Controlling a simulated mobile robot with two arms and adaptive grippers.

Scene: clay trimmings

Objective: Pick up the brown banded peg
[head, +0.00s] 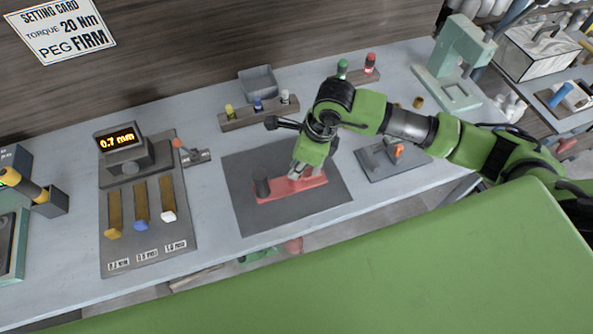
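A small brown cylinder (418,102) stands on the bench at the back right, between the rack with the red and green pegs and the pale green press; it may be the brown banded peg, but its band is too small to make out. My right gripper (303,172) points down over the red fixture (290,192) on the dark mat, well to the left of that cylinder. Its fingertips are at the fixture and partly hidden, so I cannot tell if they are open or touching it. My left gripper is out of view.
A peg rack (262,116) holds yellow, blue and white-topped pegs; a grey bin (258,80) stands behind it. The pale green press (452,62) stands at the back right. A small tray (378,166) with an orange part lies right of the mat (243,214).

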